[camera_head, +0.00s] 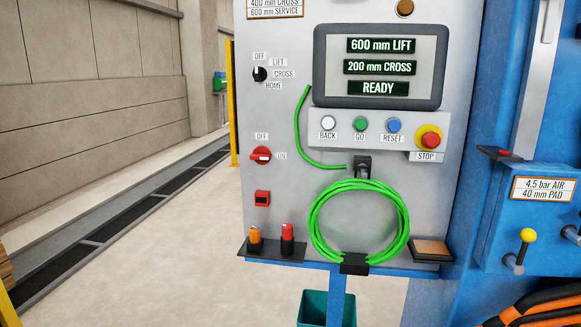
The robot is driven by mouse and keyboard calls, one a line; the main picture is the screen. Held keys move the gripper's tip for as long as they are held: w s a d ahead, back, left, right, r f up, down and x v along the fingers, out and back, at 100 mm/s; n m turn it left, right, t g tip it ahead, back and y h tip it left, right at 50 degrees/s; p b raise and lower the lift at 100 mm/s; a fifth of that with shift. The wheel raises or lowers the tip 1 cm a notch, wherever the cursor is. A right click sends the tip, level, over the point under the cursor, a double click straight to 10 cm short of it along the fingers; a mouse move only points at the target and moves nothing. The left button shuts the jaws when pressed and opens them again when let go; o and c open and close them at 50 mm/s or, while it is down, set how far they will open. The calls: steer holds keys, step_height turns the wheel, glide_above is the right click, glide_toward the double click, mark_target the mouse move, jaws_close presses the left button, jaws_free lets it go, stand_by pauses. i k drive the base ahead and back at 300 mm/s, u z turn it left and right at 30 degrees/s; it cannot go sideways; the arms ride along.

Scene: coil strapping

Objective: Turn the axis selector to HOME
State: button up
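The axis selector (260,74) is a small black rotary knob on the upper left of the grey control panel (285,125). The labels OFF, LIFT, CROSS and HOME (273,86) run around it from the top to the lower right. A pale mark on the knob appears to point up towards OFF, but it is too small to be sure. The display (380,66) on the panel reads 600 mm LIFT, 200 mm CROSS and READY. My gripper is not in view.
Below the selector is a red OFF/ON switch (260,154). BACK, GO and RESET buttons and a red STOP button (430,139) sit under the display. A coiled green cable (318,222) hangs on the panel. A small shelf (270,252) juts out at lower left.

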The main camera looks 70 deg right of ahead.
mark_target(259, 74)
steer(key=z, duration=1.25)
steer(key=k, duration=0.15)
steer(key=z, duration=1.25)
